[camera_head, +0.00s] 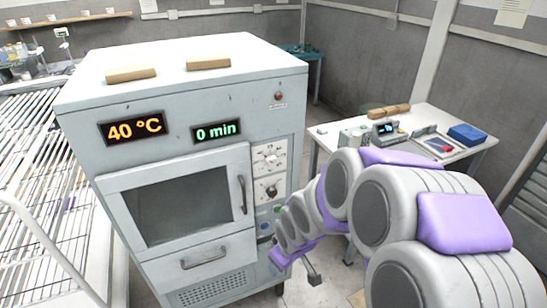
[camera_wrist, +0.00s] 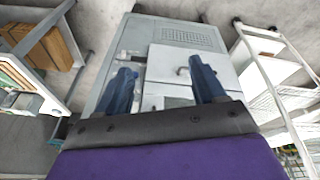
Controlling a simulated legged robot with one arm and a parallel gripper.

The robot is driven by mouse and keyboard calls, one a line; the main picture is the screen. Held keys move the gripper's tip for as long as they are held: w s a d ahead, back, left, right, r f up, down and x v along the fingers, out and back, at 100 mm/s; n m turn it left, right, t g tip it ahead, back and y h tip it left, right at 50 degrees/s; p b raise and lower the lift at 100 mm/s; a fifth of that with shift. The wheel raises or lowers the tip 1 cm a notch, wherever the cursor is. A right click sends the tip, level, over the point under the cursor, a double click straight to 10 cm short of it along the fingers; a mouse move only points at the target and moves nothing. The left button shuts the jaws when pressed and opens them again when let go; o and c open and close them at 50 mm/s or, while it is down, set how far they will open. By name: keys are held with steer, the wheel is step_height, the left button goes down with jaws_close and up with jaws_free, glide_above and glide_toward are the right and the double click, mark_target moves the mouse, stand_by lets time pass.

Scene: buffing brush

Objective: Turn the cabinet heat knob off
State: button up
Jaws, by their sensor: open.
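The grey cabinet (camera_head: 90,161) stands at centre left in the head view, its display reading "40 °C" (camera_head: 136,128) and a second display reading "0 min" (camera_head: 216,132). On its right front panel are an upper dial (camera_head: 269,155) and a lower dark knob (camera_head: 271,191); I cannot tell from the labels which is heat. My arm reaches in from the right to below these knobs, and the gripper end is hard to make out there. In the wrist view my gripper (camera_wrist: 163,80) is open and empty, its two blue fingers apart before the inverted cabinet front (camera_wrist: 142,30). No knob shows there.
The cabinet's windowed door (camera_head: 178,205) and drawer (camera_head: 205,257) are shut. A wire rack (camera_head: 35,190) stands close on the left. A table (camera_head: 470,151) with instruments and a blue box (camera_head: 466,134) is at right. Two tan blocks (camera_head: 208,63) (camera_head: 131,74) lie on the cabinet top.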

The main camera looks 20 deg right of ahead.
steer(key=w+d+f+n+t+y+p, duration=0.1)
steer(key=w+f+t+p, duration=0.15)
steer(key=w, duration=0.45)
steer(key=m+t+b, duration=0.2)
steer(key=m+t, duration=0.1)
steer(key=t, duration=0.9)
glide_toward(273, 163)
steer(key=shift+h, duration=0.5)
steer(key=w, duration=0.4)
steer(key=w+p, duration=0.1)
steer(key=w, duration=0.4)
steer(key=shift+a, duration=0.25)
steer(key=c, duration=1.1)
steer(key=shift+o, duration=0.2)
